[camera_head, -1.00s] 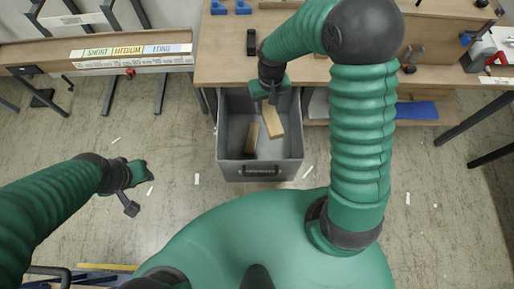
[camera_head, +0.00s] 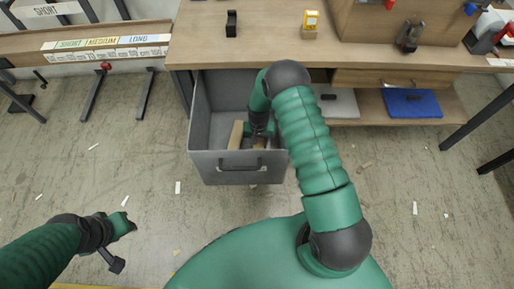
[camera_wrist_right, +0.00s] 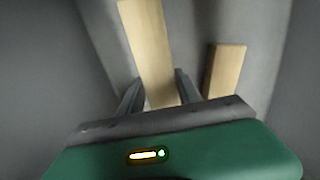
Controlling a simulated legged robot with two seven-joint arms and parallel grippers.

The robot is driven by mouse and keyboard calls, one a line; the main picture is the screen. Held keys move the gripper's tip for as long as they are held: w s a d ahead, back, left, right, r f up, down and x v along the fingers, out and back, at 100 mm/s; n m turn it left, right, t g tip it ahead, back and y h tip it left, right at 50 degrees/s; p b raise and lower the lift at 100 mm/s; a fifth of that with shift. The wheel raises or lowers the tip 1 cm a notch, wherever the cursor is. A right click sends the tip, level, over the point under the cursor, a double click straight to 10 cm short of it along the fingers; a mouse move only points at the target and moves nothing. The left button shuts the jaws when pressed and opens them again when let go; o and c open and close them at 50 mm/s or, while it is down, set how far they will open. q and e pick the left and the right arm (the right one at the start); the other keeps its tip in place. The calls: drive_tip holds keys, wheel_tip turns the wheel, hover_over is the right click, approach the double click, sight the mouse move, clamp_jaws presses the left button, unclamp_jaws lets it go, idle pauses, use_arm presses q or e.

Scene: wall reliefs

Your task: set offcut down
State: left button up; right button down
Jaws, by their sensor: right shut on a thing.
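The held offcut is a pale wooden strip (camera_wrist_right: 148,50) between the two fingers of my right gripper (camera_wrist_right: 158,92) in the right wrist view. In the head view my right gripper (camera_head: 259,132) is down inside the grey bin (camera_head: 200,120), shut on this offcut, which is mostly hidden there. A second wooden piece (camera_head: 236,134) lies in the bin to the left of the gripper; it also shows in the right wrist view (camera_wrist_right: 224,70), apart from the fingers. I cannot tell whether the held offcut touches the bin floor. My left gripper (camera_head: 118,244) is over the floor at lower left; its jaws are unclear.
The bin's walls stand close around my right gripper, with a handle on the front wall. A wooden workbench (camera_head: 250,45) is behind it. A rack labelled short, medium and long (camera_head: 110,43) is at the left. Small scraps lie on the open floor.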

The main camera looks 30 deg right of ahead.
sight(258, 143)
drive_tip(key=shift+f+b, duration=0.35)
drive_tip(key=shift+f, duration=1)
drive_tip(key=c, duration=0.8)
unclamp_jaws()
drive_tip(key=shift+c, duration=0.2)
drive_tip(key=shift+r, duration=0.1)
wheel_tip(258, 143, up, 12)
drive_tip(key=p, duration=0.4)
drive_tip(key=shift+r+p, duration=0.1)
drive_tip(key=shift+p, duration=0.2)
